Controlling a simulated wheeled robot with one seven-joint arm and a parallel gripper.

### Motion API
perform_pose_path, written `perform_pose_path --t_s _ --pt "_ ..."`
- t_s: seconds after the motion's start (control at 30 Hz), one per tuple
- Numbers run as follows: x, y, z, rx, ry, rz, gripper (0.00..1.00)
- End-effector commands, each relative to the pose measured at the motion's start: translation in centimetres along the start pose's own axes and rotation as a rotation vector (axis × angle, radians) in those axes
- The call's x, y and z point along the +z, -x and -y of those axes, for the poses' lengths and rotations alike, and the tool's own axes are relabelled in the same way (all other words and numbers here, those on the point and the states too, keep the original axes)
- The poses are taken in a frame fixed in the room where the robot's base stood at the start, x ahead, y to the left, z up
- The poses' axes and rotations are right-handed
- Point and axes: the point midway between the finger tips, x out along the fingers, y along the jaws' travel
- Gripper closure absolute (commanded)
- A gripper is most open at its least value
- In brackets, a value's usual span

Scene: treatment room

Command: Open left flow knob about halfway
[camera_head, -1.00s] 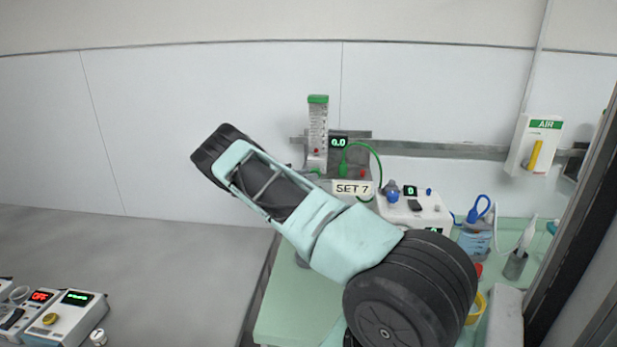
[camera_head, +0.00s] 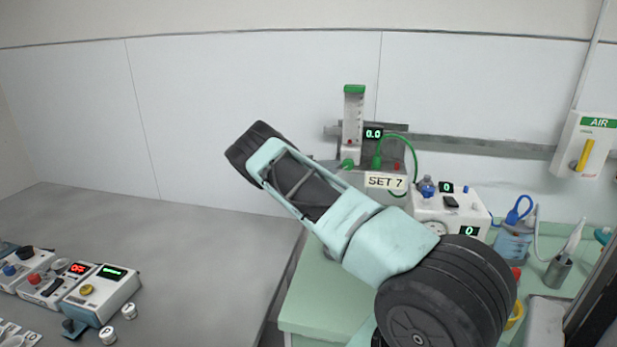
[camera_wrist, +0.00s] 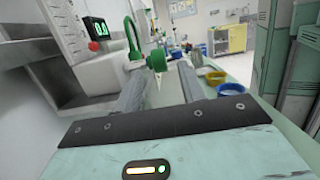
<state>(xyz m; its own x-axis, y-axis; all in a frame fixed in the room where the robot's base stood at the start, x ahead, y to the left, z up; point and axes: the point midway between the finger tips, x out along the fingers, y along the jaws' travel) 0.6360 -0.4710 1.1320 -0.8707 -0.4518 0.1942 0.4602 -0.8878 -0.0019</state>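In the head view a clear flowmeter tube (camera_head: 353,118) with a green cap stands on a grey unit on the wall rail. A green knob (camera_head: 347,164) sits at its base. A display reading 0.0 (camera_head: 373,133) is beside it, and a green hose (camera_head: 411,150) arches to its right.
A "SET 7" sign (camera_head: 386,181) hangs below the unit. A white device (camera_head: 448,212) with green displays stands on the green bench (camera_head: 318,312). Blue and yellow rings (camera_wrist: 229,89) lie right of the fingers. Several control boxes (camera_head: 103,294) stand at the lower left.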

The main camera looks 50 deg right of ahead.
Motion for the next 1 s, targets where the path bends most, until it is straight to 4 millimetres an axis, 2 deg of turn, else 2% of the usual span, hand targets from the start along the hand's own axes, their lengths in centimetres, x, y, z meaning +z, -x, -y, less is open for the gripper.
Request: perform_pose_path --t_s 0.03,0.2,0.47,1.0 --pt "-0.9 1.2 0.0 0.002 -0.004 -0.001 0.6" --pt "-0.9 4.2 0.0 0.001 -0.003 -0.002 0.6" --pt "-0.9 6.3 0.1 0.001 -0.004 0.002 0.6" --pt "-0.5 8.2 0.0 -0.005 0.0 0.001 0.6"
